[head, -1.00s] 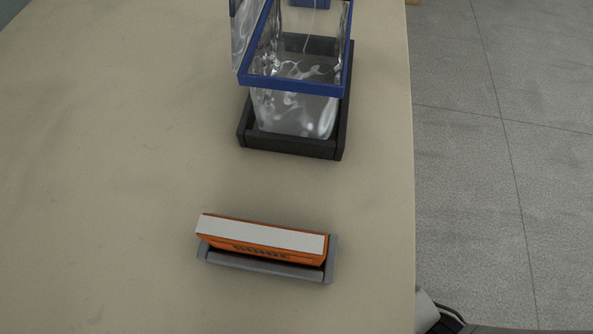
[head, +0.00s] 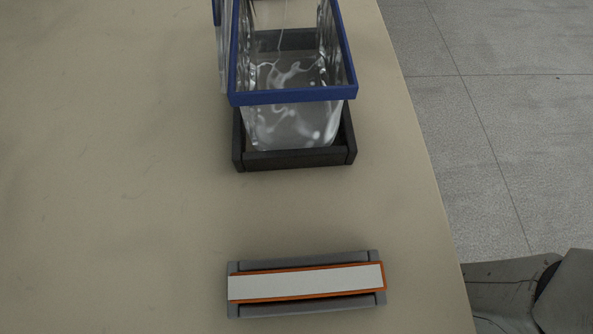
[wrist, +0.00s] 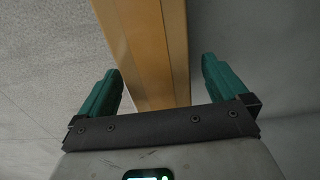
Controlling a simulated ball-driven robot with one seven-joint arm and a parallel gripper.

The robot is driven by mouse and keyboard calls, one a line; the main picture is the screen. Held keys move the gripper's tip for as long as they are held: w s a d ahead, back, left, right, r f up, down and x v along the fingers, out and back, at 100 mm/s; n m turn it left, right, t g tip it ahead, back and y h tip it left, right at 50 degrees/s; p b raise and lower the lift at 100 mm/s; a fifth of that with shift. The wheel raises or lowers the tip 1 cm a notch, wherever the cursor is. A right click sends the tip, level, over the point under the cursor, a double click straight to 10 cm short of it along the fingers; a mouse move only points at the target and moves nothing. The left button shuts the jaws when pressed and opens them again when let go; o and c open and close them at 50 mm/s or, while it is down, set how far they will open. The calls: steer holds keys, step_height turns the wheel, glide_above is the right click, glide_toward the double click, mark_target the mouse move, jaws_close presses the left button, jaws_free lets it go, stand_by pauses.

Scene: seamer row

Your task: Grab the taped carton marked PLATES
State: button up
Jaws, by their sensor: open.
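No carton marked PLATES can be made out in either view. My gripper (wrist: 162,68) shows in the wrist view with its two green fingers wide apart and nothing between the tips. A long tan-brown beam or edge (wrist: 150,45) runs behind the fingers there. I cannot tell what it belongs to or how far off it is. The gripper does not show in the head view.
In the head view a beige table (head: 110,170) bears an orange box with a white top (head: 305,282) in a grey holder (head: 300,309). Behind it a clear bin with a blue rim (head: 290,97) stands in a black tray (head: 300,159). Grey floor (head: 500,120) lies right.

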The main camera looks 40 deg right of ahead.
step_height(320, 180, down, 5)
steer(key=shift+s+r+b, duration=0.15)
steer(key=shift+r+b, duration=0.05)
steer(key=shift+b, duration=1)
steer(key=shift+c, duration=0.3)
steer(key=shift+r, duration=0.1)
steer(key=c, duration=1.3)
